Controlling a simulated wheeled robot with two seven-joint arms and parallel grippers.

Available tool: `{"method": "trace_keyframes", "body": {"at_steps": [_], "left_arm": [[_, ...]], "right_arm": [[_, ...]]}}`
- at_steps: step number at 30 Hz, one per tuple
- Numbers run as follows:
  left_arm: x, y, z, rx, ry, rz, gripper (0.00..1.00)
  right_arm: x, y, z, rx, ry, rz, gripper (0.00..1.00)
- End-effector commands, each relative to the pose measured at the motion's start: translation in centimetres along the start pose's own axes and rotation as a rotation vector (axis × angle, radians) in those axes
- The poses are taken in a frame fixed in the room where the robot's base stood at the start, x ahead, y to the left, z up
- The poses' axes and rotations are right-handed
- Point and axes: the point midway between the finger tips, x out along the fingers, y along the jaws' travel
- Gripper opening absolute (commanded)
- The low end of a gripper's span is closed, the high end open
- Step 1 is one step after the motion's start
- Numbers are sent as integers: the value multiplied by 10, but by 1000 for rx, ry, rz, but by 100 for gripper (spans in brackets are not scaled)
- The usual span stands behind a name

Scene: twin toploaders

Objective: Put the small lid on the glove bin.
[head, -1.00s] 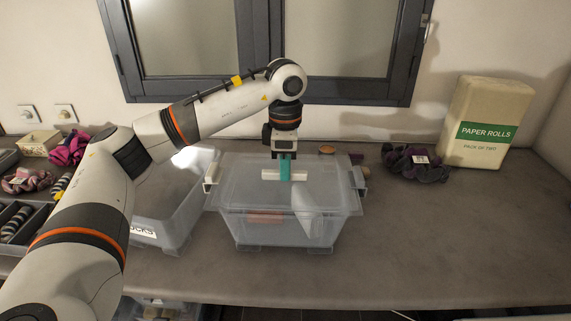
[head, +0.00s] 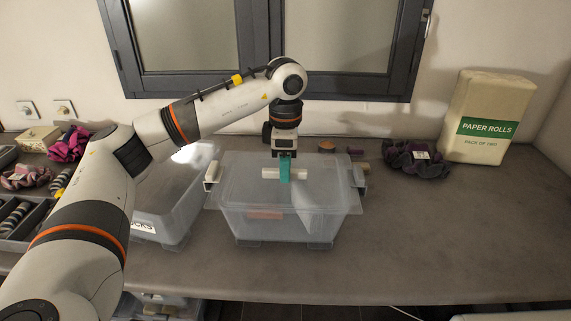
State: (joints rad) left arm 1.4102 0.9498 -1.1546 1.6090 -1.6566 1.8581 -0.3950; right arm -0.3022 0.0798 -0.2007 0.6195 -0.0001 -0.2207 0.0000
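The glove bin (head: 270,228) is a clear plastic box in the middle of the worktop. It has a light clip at each side, and a reddish-brown shape shows through its front. The small lid (head: 240,183) is a translucent panel with a white bar handle, lying level over the bin's mouth. I cannot tell whether its edge touches the rim all round. My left gripper (head: 285,174) points down from above, its teal fingers shut on the middle of the handle; the far finger is hidden. My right gripper is not in view.
An open clear bin (head: 165,225) with a partly hidden label stands close on the left, partly behind my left arm. A dark purple bundle (head: 408,163) and a paper rolls pack (head: 487,122) sit at the right. The right front worktop is clear. A window wall closes the back.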

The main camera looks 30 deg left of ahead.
Motion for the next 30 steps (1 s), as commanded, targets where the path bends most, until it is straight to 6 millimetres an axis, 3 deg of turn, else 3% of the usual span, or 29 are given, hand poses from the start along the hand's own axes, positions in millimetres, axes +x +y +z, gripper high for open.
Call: {"method": "trace_keyframes", "body": {"at_steps": [4, 6, 12, 18, 24, 30], "left_arm": [[-17, 0, 0, 0, 1, -2, 38], [-24, -1, -1, 0, 3, -3, 38], [-70, 0, -1, 0, 4, -3, 38], [-112, 0, 0, 0, 2, -4, 38], [-129, 0, 0, 0, 0, -1, 38], [-131, 0, 0, 0, 0, 0, 38]], "right_arm": [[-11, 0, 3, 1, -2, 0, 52], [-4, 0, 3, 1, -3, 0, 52], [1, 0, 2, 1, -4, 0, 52], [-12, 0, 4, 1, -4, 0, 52], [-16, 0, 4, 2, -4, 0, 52], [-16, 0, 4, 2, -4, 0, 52]]}}
